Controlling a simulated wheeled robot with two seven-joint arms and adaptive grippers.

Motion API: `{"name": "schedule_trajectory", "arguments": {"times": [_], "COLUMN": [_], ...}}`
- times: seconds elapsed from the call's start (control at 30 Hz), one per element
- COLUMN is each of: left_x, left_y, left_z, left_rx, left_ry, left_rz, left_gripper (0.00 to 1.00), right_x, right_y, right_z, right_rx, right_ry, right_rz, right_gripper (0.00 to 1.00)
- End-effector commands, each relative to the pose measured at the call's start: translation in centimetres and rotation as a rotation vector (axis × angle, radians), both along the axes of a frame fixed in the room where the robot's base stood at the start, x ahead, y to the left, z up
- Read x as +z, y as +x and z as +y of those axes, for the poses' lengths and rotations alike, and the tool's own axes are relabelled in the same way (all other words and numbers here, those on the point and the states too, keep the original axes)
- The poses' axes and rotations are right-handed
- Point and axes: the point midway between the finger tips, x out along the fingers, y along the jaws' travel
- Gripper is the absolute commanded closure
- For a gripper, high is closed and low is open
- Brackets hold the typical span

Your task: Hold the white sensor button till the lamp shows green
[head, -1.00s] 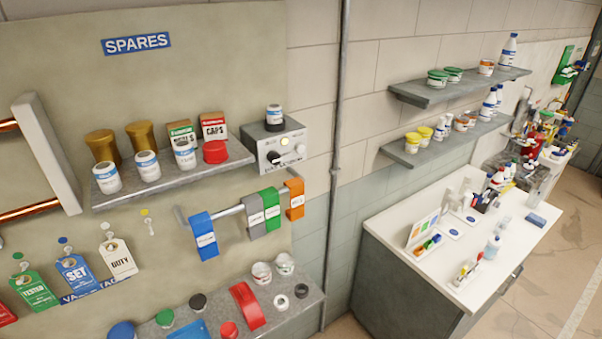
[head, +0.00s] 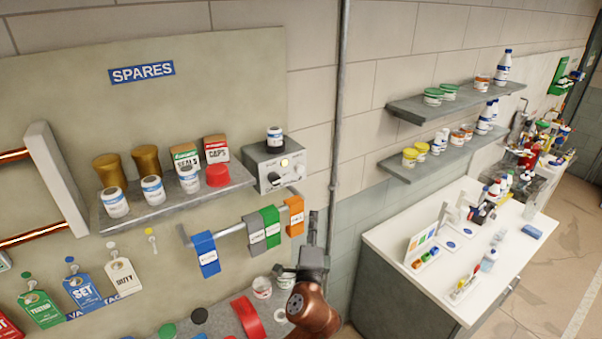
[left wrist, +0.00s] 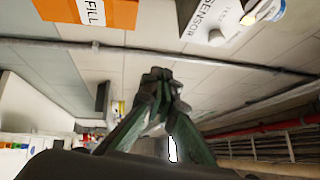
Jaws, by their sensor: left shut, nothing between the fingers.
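The grey sensor box (head: 254,172) is on the wall at the right end of the spares shelf. Its lamp (head: 284,162) glows pale yellow, not green. The box (left wrist: 180,20), lettered SENSOR, is at the top there, with a round white button (left wrist: 217,38). My right gripper is not in view.
A rail with blue, green and orange tags (head: 296,216) is just left of my left gripper. A lower shelf (head: 222,324) and a white worktop (head: 395,225) are nearby.

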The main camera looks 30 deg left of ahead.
Motion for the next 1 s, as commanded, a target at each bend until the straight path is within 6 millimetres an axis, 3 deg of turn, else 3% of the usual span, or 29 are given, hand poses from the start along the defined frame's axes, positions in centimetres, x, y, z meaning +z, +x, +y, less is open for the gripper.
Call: {"name": "schedule_trajectory", "arguments": {"times": [0.03,0.1,0.2,0.3,0.77,1.0], "left_x": [2.6,5.4,8.2,9.7,10.1,10.1], "left_y": [0.4,0.5,0.5,0.5,0.5,1.3], "left_z": [-0.8,-1.8,-2.8,-3.4,-3.4,-1.4], "left_rx": [0.006,0.019,0.037,0.05,0.053,0.055], "left_ry": [0.07,0.158,0.248,0.297,0.314,0.314], "left_rz": [-0.033,-0.068,-0.102,-0.119,-0.125,-0.125], "left_gripper": [1.0,1.0,1.0,1.0,1.0,1.0], "right_x": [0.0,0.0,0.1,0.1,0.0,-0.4], "right_y": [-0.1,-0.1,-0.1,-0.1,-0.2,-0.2], "right_z": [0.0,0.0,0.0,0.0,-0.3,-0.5], "right_rx": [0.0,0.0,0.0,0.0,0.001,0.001], "right_ry": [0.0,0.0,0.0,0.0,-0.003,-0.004], "right_rz": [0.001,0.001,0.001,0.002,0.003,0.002], "right_gripper": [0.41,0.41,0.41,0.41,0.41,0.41]}}
